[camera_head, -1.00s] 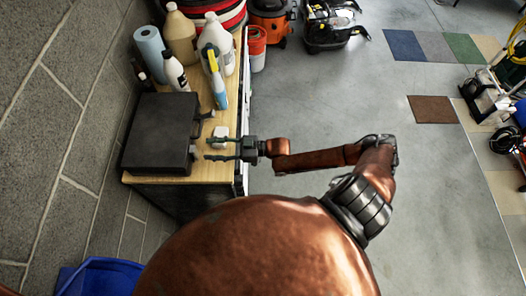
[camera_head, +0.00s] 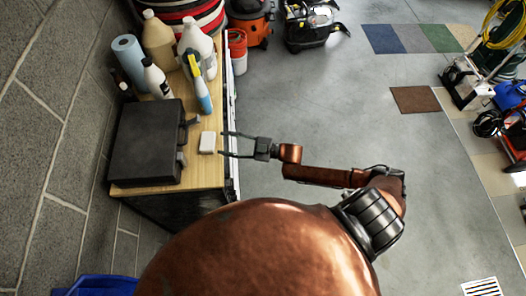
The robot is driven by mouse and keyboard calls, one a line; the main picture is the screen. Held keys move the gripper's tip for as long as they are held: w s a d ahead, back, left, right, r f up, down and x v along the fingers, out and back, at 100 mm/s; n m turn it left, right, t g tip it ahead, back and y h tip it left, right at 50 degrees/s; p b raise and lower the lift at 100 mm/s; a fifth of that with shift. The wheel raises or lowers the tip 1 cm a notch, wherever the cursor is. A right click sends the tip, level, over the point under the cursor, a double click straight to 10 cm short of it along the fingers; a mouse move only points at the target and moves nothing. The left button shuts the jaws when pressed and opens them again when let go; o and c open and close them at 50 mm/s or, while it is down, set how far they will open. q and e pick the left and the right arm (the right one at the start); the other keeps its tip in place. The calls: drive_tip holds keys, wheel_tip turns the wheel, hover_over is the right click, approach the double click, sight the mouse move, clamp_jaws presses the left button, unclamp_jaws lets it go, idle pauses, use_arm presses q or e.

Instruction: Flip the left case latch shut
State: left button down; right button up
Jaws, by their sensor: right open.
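A closed dark case (camera_head: 146,143) lies on the wooden counter. Two small dark latch parts show on its right-hand side, an upper one (camera_head: 193,121) that sticks out and a lower one (camera_head: 181,160) closer to the case. They are too small to tell whether they are shut. My right gripper (camera_head: 223,145) is open and empty, its two fingers pointing at the case from the right. It is apart from the case, with a small white block (camera_head: 207,142) between its fingertips and the case. My left gripper is not in view.
Behind the case stand a blue paper roll (camera_head: 128,58), jugs, a white bottle (camera_head: 156,78) and a blue spray bottle (camera_head: 203,95). A grey block wall (camera_head: 55,120) runs along the left. The floor (camera_head: 310,105) right of the counter is clear.

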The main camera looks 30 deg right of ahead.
drive_tip(key=d+f+m+h, duration=0.1)
drive_tip(key=d+f+h, duration=0.2)
drive_tip(key=f, duration=0.6)
drive_tip(key=w+d+f+m+h, duration=0.1)
drive_tip(key=d+f+h, duration=0.3)
drive_tip(key=d+f, duration=0.4)
wheel_tip(320, 180, down, 2)
drive_tip(key=shift+d+f+m+t+b, duration=0.15)
drive_tip(key=shift+f+m+t+b, duration=0.1)
drive_tip(key=shift+m+t+b, duration=0.1)
drive_tip(key=shift+w, duration=0.1)
